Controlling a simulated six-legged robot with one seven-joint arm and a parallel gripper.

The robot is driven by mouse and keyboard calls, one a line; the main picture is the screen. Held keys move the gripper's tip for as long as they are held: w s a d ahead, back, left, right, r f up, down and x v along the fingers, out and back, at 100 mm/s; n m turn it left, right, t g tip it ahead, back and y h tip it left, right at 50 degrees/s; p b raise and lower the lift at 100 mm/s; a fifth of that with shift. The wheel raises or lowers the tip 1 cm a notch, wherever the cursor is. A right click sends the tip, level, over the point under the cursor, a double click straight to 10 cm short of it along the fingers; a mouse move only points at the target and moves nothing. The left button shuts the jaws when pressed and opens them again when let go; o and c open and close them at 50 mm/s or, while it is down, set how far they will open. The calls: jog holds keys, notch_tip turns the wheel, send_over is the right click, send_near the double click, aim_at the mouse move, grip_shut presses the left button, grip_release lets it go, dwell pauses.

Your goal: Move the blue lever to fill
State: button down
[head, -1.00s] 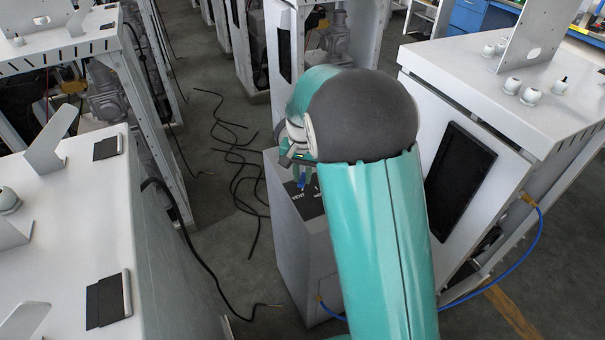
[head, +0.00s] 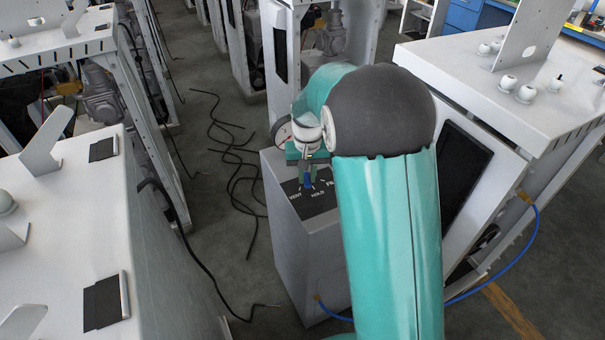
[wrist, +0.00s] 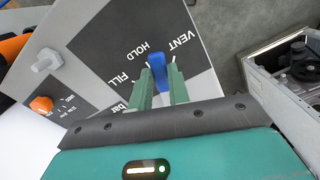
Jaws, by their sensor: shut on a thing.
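The blue lever (wrist: 157,68) stands on a dark panel (wrist: 115,50) printed VENT, HOLD and FILL. In the wrist view its tip is near the HOLD mark, with VENT to the right and FILL to the left. My gripper (wrist: 160,75) has its two green fingers around the lever, one on each side, shut on it. In the head view the lever (head: 308,181) shows below my gripper (head: 306,172), above the VENT and HOLD lettering. The lever's base is hidden by the fingers.
The panel tops a grey cabinet (head: 300,240). An orange knob (wrist: 41,104) and a pale knob (wrist: 46,60) sit beside the panel. White machine cabinets stand left (head: 60,240) and right (head: 480,70). Black cables (head: 232,150) lie on the floor.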

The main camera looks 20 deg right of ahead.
jog(key=d+n, duration=0.1)
jog(key=n, duration=0.1)
jog(key=d+n, duration=0.1)
jog(key=shift+n, duration=0.4)
jog(key=n, duration=0.1)
jog(key=d+n, duration=0.1)
jog(key=shift+w+d+n, duration=0.2)
jog(key=shift+d+n, duration=0.05)
jog(key=shift+n, duration=0.15)
jog(key=shift+w+d+n, duration=0.35)
jog(key=shift+d+n, duration=0.2)
jog(key=shift+n, duration=0.65)
jog(key=shift+w+d+n, duration=0.3)
jog(key=shift+n, duration=0.5)
jog(key=shift+w+d+n, duration=0.25)
jog(key=shift+n, duration=0.55)
jog(key=c, duration=1.3)
grip_release()
notch_tip(320, 180, up, 14)
jog(key=shift+f, duration=0.1)
